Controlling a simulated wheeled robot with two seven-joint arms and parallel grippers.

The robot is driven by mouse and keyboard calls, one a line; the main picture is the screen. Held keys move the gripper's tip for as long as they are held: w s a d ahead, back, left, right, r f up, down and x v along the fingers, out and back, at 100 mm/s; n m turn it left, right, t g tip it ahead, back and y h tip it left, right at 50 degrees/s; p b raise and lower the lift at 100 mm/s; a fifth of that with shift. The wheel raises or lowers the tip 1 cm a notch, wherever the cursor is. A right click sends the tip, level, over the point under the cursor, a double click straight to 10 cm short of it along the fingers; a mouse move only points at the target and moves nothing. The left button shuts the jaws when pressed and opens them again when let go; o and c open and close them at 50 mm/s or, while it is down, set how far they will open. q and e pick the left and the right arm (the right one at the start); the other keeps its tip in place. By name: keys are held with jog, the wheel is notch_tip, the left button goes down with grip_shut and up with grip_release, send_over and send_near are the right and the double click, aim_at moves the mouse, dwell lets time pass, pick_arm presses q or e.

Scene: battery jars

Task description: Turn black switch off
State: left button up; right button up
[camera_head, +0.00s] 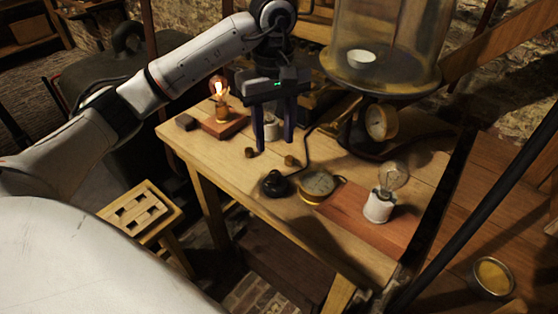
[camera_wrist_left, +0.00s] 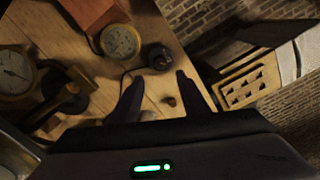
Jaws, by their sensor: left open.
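The black switch (camera_head: 275,184), a round base with a raised knob, sits near the table's front edge beside a brass gauge. It also shows in the left wrist view (camera_wrist_left: 158,56), beyond my fingertips; I cannot tell its on or off position. My left gripper (camera_head: 275,145) is open and points down over the table, behind the switch and apart from it. In the left wrist view its two dark fingers (camera_wrist_left: 158,78) are spread with nothing held between them. My right gripper is not in view.
The brass gauge (camera_head: 318,185) lies right of the switch. An unlit-looking bulb (camera_head: 393,178) stands on a reddish board (camera_head: 345,210). A glowing bulb (camera_head: 218,90) stands at the left. A large glass jar (camera_head: 390,45) stands behind. Small knobs (camera_head: 291,160) lie near the gripper.

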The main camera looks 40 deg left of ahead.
aim_at(275, 172)
pick_arm(q)
notch_tip(275, 172, down, 10)
jog(key=shift+s+p, duration=0.1)
jog(key=shift+p, duration=0.3)
jog(key=shift+c, duration=0.3)
grip_shut()
